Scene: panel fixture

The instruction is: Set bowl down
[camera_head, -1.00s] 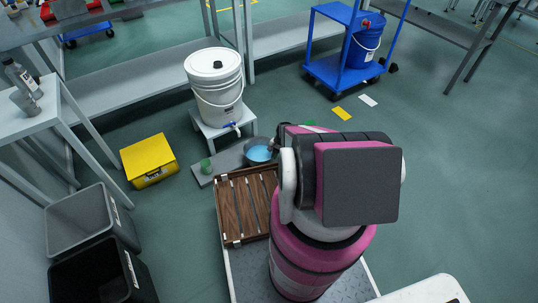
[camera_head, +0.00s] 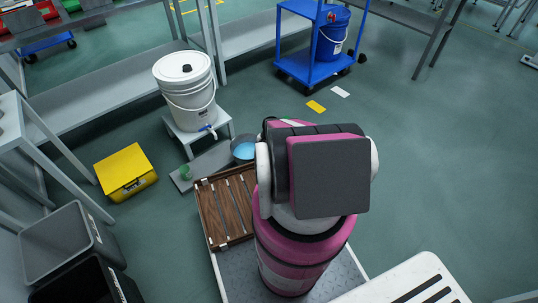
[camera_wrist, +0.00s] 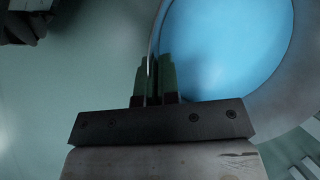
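The bowl (camera_head: 243,151) is grey with blue inside, and shows partly past my arm in the head view. It overlaps the right end of a grey floor board (camera_head: 207,163), just below the white bucket's spigot; whether it touches the board I cannot tell. In the wrist view the bowl (camera_wrist: 228,45) fills the upper right. My gripper (camera_wrist: 157,75) has its fingers close together at the bowl's left rim and looks shut on it. My arm hides the gripper in the head view.
A white bucket (camera_head: 186,85) with a blue tap (camera_head: 208,128) stands on a small grey stand (camera_head: 222,129). A yellow box (camera_head: 125,172), a brown slatted rack (camera_head: 226,208) and dark bins (camera_head: 65,245) are nearby. Floor at right is clear.

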